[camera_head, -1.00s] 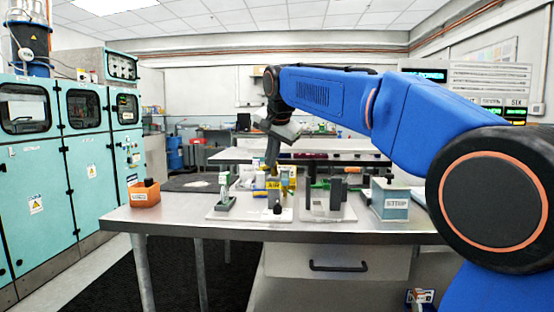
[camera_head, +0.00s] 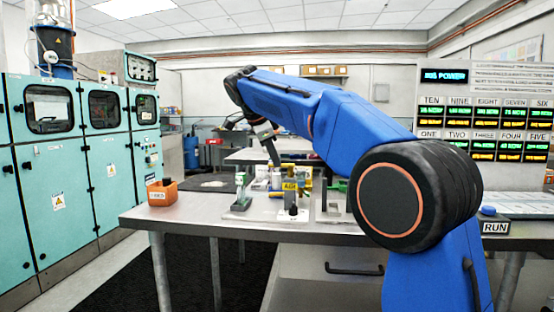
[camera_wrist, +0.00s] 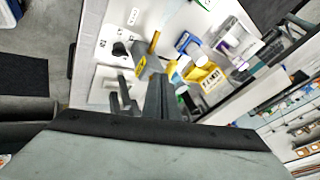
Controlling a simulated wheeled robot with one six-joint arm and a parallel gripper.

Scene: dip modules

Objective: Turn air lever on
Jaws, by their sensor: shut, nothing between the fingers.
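The air lever is a grey block with a yellow AIR label (camera_head: 290,186) on the bench. In the wrist view a yellow handle (camera_wrist: 154,42) sticks out from a grey block with a yellow face (camera_wrist: 147,66). My gripper (camera_head: 275,163) points down, above and a little left of the AIR label in the head view. Its dark fingers (camera_wrist: 160,82) are shut and empty in the wrist view, and seem apart from the handle. The exact gap is hard to judge.
An orange bin (camera_head: 162,193) stands at the bench's left end. A green-and-grey fixture (camera_head: 241,195) stands left of the AIR block. A yellow labelled box (camera_wrist: 203,82) is close by. A RUN box (camera_head: 495,225) is at right. My arm hides part of the bench.

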